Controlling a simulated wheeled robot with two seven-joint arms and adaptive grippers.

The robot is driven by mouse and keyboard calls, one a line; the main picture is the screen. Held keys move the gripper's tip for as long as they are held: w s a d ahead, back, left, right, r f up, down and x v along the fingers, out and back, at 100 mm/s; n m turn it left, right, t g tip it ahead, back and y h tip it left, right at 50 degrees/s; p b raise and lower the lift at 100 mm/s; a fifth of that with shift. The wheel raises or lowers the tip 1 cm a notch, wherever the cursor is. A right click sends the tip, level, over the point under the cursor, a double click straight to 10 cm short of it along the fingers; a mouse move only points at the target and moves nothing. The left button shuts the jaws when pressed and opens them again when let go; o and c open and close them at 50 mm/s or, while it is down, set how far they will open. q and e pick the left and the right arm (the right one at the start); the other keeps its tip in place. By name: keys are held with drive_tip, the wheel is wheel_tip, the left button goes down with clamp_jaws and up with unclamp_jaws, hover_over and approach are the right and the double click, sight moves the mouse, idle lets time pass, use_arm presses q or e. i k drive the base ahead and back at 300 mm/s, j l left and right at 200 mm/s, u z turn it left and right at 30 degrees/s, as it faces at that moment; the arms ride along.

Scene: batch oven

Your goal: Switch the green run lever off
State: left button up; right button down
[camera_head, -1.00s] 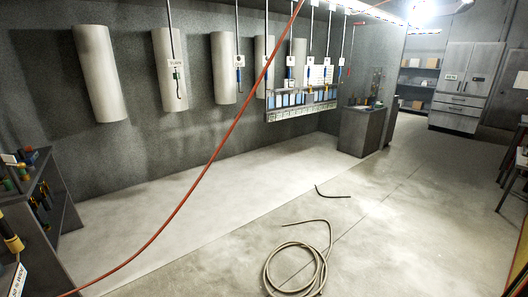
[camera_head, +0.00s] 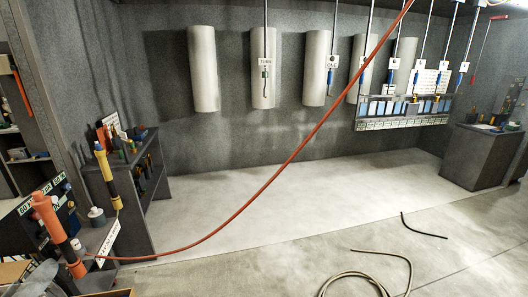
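I cannot pick out a lever clearly marked as the green run lever. A hanging pull with a small green part (camera_head: 264,72) shows below a sign that seems to read TURN, in front of the back wall. At the left, a large orange handle (camera_head: 52,226) and a yellow handle (camera_head: 106,172) stand tilted at a dark bench with labels too small to read surely. Neither of my grippers is in view.
A red hose (camera_head: 262,187) crosses the view from the bench to the top right. A dark cabinet (camera_head: 484,158) stands at the right. The pale floor (camera_head: 270,205) between is open.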

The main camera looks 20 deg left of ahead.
sight(47, 232)
drive_tip(key=i+u, duration=0.15)
drive_tip(key=u, duration=0.3)
drive_tip(key=i+l+u, duration=0.1)
drive_tip(key=u, duration=0.3)
drive_tip(key=i+l+u, duration=0.15)
drive_tip(key=u, duration=0.3)
drive_tip(key=i+l+u, duration=0.15)
drive_tip(key=u, duration=0.3)
drive_tip(key=l+u, duration=0.25)
drive_tip(key=u, duration=0.15)
drive_tip(key=i+l+u, duration=0.1)
drive_tip(key=u, duration=0.35)
drive_tip(key=i+l+u, duration=0.1)
drive_tip(key=l+u, duration=1.15)
drive_tip(key=l, duration=0.35)
drive_tip(key=k+l+u, duration=0.15)
drive_tip(key=l+u, duration=0.2)
drive_tip(key=l, duration=0.35)
drive_tip(key=i, duration=0.3)
drive_tip(key=l, duration=0.05)
